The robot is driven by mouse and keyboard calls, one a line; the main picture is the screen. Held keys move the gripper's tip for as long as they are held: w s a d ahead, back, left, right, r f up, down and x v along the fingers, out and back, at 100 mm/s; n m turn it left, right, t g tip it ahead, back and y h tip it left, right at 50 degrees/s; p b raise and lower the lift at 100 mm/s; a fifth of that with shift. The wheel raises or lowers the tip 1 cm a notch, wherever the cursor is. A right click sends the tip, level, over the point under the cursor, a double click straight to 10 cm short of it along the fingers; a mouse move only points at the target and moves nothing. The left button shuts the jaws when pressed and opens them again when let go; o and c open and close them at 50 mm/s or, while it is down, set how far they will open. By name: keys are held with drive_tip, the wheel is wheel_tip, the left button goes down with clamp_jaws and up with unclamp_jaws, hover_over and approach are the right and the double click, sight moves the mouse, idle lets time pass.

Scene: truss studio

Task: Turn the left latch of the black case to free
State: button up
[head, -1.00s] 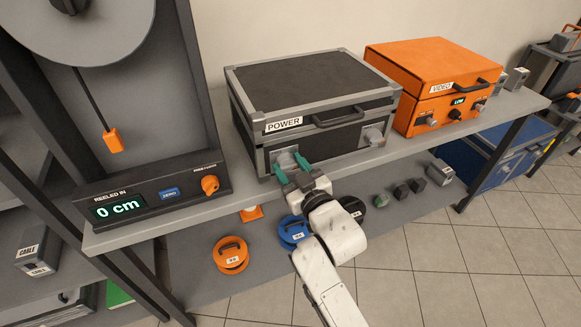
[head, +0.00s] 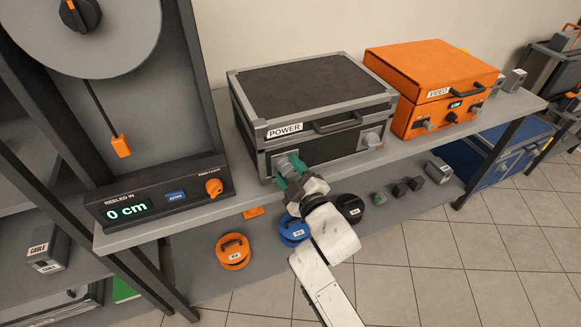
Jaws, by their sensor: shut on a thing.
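The black case (head: 312,93), labelled POWER, stands closed on the shelf with grey metal edging and a front handle (head: 338,122). Its left latch (head: 284,160) is a grey fitting at the left of the front face, partly covered by my fingers. My gripper (head: 291,168) has green fingers and is shut on the left latch. The hand is tilted, with one finger upper right and the other lower left. The right latch (head: 371,138) sits free at the right of the front. How far the left latch is turned is hard to tell.
An orange VIDEO case (head: 432,80) stands to the right on the same shelf (head: 416,147). A reel unit with a 0 cm display (head: 127,211) stands at left. Orange (head: 233,251) and blue (head: 293,230) round items lie on the lower shelf.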

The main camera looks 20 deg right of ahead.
drive_tip(key=n, duration=0.5)
drive_tip(key=shift+r+h+p, duration=0.1)
drive_tip(key=shift+h+p, duration=0.2)
drive_tip(key=shift+p, duration=0.1)
drive_tip(key=n, duration=0.4)
drive_tip(key=shift+a+n+h, duration=0.15)
drive_tip(key=shift+n+h, duration=0.15)
drive_tip(key=o, duration=1)
drive_tip(key=shift+s+r, duration=0.15)
drive_tip(key=shift+s, duration=2.55)
drive_tip(key=shift+s+r, duration=0.1)
drive_tip(key=shift+s, duration=2.6)
